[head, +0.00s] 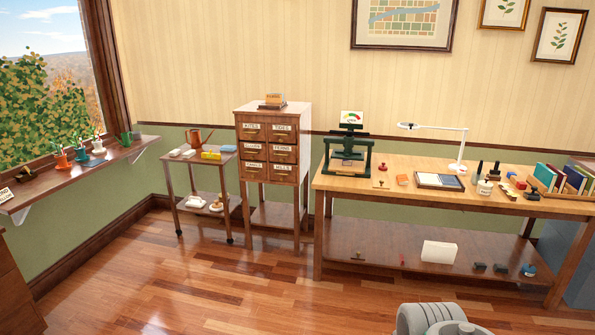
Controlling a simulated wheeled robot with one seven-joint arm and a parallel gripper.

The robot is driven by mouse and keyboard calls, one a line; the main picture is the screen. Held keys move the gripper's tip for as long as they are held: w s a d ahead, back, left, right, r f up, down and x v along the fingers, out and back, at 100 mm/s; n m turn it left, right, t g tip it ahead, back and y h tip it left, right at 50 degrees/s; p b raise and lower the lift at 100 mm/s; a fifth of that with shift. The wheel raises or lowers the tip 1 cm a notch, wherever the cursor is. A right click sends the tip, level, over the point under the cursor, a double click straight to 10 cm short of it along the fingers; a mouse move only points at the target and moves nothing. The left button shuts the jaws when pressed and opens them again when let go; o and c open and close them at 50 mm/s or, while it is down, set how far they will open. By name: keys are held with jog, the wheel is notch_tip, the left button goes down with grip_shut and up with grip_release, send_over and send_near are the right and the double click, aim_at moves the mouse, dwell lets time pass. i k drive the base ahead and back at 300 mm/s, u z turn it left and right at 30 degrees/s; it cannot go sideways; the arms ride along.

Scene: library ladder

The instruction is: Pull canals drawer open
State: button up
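A wooden drawer cabinet (241,155) stands on legs against the back wall, left of the workbench. Its front has two columns and three rows of labelled drawers, and all of them look shut. The labels are small; the bottom-left drawer (253,172) has one that may read "CANALS", but I cannot tell for sure. The bottom-right drawer (283,174) has a different label, also hard to read. My gripper is not in view; only a grey part of my own body shows at the bottom right, far from the cabinet.
The wooden floor (215,285) in front is clear.

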aim_at(249, 169)
jog(key=u, duration=0.25)
jog(key=i, duration=2.5)
jog(key=u, duration=1.15)
jog(key=i, duration=1.8)
jog(key=u, duration=0.45)
